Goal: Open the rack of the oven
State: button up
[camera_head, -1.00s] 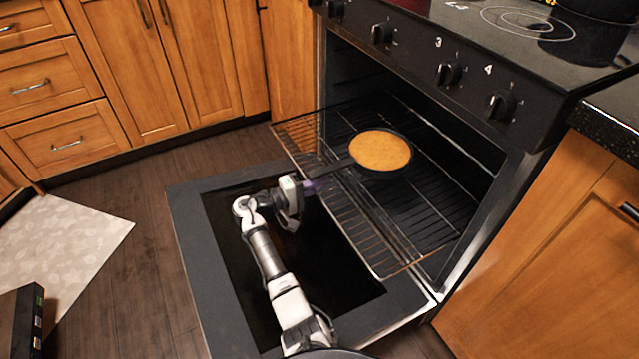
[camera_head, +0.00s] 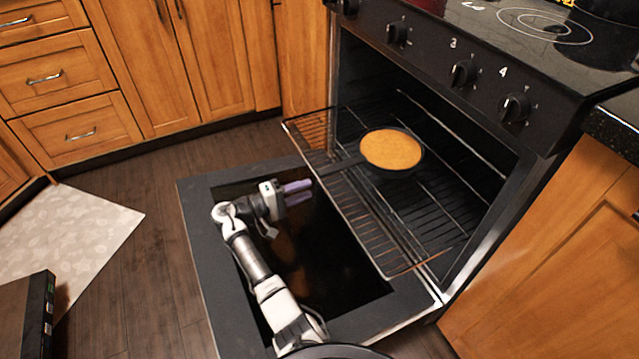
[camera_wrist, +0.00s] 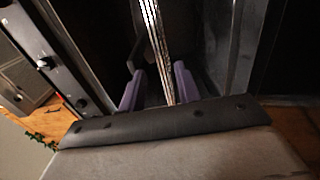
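The oven rack (camera_head: 362,222) is a dark wire grid, slid partly out of the oven (camera_head: 462,165) above the lowered oven door (camera_head: 228,275). A dark pan (camera_head: 405,170) with a round orange-brown filling stands on it, its handle pointing left past the rack's front edge. My gripper (camera_head: 308,192) has purple fingers and is just in front of that edge, close to the handle's end. In the wrist view my gripper (camera_wrist: 160,82) is open, its fingers apart on either side of the bright rack wires (camera_wrist: 157,45). I see nothing held.
The stove top (camera_head: 545,28) with knobs is above the oven. Wooden cabinets (camera_head: 200,60) stand at the left and a cabinet (camera_head: 590,265) at the right. Floor (camera_head: 155,235) left of the door is clear, with a pale mat (camera_head: 75,225) farther left.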

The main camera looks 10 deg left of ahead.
jog(key=v, duration=0.6)
dwell(0.3)
